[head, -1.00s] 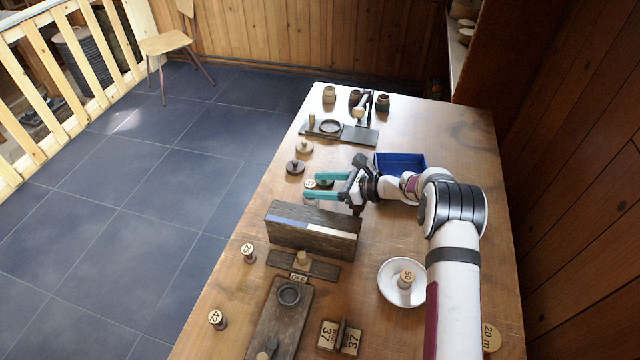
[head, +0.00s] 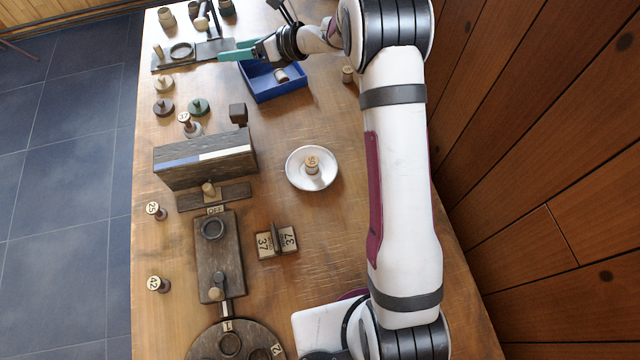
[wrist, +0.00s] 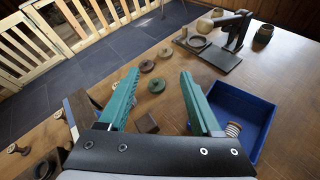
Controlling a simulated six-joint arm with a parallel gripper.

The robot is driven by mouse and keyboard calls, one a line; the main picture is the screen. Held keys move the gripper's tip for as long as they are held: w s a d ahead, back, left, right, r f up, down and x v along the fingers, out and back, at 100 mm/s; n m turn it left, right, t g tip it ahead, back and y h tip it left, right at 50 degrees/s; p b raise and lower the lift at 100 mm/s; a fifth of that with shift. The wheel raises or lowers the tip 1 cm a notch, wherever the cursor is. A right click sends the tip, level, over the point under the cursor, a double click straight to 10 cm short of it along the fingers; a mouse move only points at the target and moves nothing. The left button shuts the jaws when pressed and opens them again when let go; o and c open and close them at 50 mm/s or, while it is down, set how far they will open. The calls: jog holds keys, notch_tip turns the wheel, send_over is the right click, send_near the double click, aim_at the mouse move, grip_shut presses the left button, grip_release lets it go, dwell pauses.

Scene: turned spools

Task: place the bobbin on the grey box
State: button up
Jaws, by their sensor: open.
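My gripper (head: 226,50) is open, its two teal fingers apart with nothing between them; they also show in the wrist view (wrist: 159,75). It hangs above the back of the table, by the left edge of a blue tray. A small spool, perhaps the bobbin, lies in this tray (head: 281,75); in the wrist view its striped winding shows (wrist: 233,130), right of the right finger. A small dark grey-brown box (head: 238,113) stands behind the long wooden block, with nothing seen on it; the wrist view shows it low between the fingers (wrist: 147,123).
The blue tray (head: 272,97) has raised walls. A wooden block (head: 205,165) stands upright left of a white dish (head: 325,181) holding spool 50 (head: 312,165). Numbered spools (head: 158,285) line the left edge. A dark stand (head: 190,56) is at the back. Table right of the dish is bare.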

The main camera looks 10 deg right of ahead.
jog(key=w+d+r+m+t+h, duration=0.2)
jog(key=d+r+m+t+h, duration=0.35)
jog(key=m, duration=0.55)
jog(key=s+d+r+m+g+h, duration=0.4)
jog(key=s+d+m+h, duration=0.4)
jog(key=s+d+m, duration=0.8)
jog(key=s+a+f+m+g+y, duration=0.1)
jog(key=s+a+f+m+g, duration=0.1)
jog(key=s+m, duration=0.5)
jog(key=s+a+f+m+g+y, duration=0.1)
jog(key=s+a+m+g, duration=0.3)
jog(key=s, duration=0.9)
jog(key=s+a+f+m+g+y, duration=0.2)
jog(key=s+a+m, duration=0.4)
jog(key=s+m, duration=0.4)
jog(key=shift+a+f+m+g, duration=0.35)
jog(key=shift+m+g, duration=0.2)
jog(key=shift+m, duration=0.25)
